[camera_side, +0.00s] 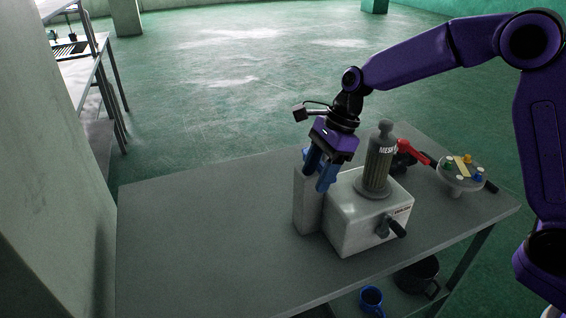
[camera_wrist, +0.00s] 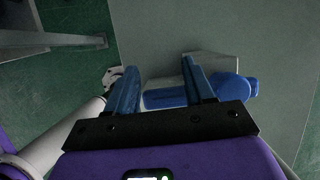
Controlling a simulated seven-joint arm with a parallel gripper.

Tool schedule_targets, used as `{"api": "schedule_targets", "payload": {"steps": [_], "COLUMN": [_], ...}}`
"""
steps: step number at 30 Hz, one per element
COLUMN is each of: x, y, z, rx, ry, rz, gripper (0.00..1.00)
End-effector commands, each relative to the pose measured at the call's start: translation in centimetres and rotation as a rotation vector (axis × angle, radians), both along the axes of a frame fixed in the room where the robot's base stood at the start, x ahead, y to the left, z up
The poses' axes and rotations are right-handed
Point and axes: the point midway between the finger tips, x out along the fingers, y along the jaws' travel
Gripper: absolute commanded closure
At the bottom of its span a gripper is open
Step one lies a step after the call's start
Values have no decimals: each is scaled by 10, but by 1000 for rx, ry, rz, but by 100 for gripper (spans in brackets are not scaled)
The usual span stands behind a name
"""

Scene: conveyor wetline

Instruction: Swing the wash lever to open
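My gripper (camera_wrist: 158,72) has two blue fingers, which stand apart in the wrist view. It points down over a tall pale block (camera_side: 307,203) at the left of a white box (camera_side: 364,231). A blue, rounded, handle-like part (camera_wrist: 231,87) lies behind the fingers, partly hidden by them; contact cannot be told. The box carries a grey cylinder marked "MESH" (camera_side: 381,160) and a dark lever (camera_side: 392,226) on its front. A red-handled lever (camera_side: 413,151) is behind the cylinder. I cannot tell which of these is the wash lever.
A round dish with coloured pieces (camera_side: 461,174) stands at the table's right end. The grey table (camera_side: 200,245) is clear at the left. A blue mug (camera_side: 371,299) and a dark pot (camera_side: 419,274) are below the tabletop.

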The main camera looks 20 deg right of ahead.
Motion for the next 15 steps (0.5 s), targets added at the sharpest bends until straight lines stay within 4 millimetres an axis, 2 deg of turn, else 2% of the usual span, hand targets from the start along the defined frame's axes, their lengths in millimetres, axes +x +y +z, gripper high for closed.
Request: {"api": "schedule_targets", "payload": {"steps": [1, 15], "x": [7, 8], "y": [-20, -33], "z": [-7, 33], "rx": [-22, -17], "ry": [5, -3], "rz": [-31, -31], "gripper": [50, 50]}}
